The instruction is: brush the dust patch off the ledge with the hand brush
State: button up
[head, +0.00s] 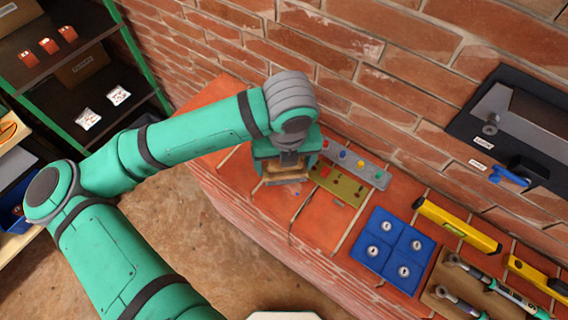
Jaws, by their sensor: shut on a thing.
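My gripper (288,158) is over the brick ledge (325,220), near the wall and beside the olive board. It is shut on a wooden, tan-brown piece that looks like the hand brush (285,174). Only part of the brush shows under the gripper, and its bristles are hard to make out. I cannot tell whether it touches the ledge. No dust patch is clear in the head view; my arm and gripper hide part of the ledge.
Right of the gripper on the ledge are an olive board (340,186), a grey strip with coloured knobs (352,163), a blue panel (393,248), a yellow level (456,226) and a tool tray (440,285). A dark wall box (462,125) is at right. Shelves (65,48) stand at left.

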jog(key=shift+r, duration=1.5)
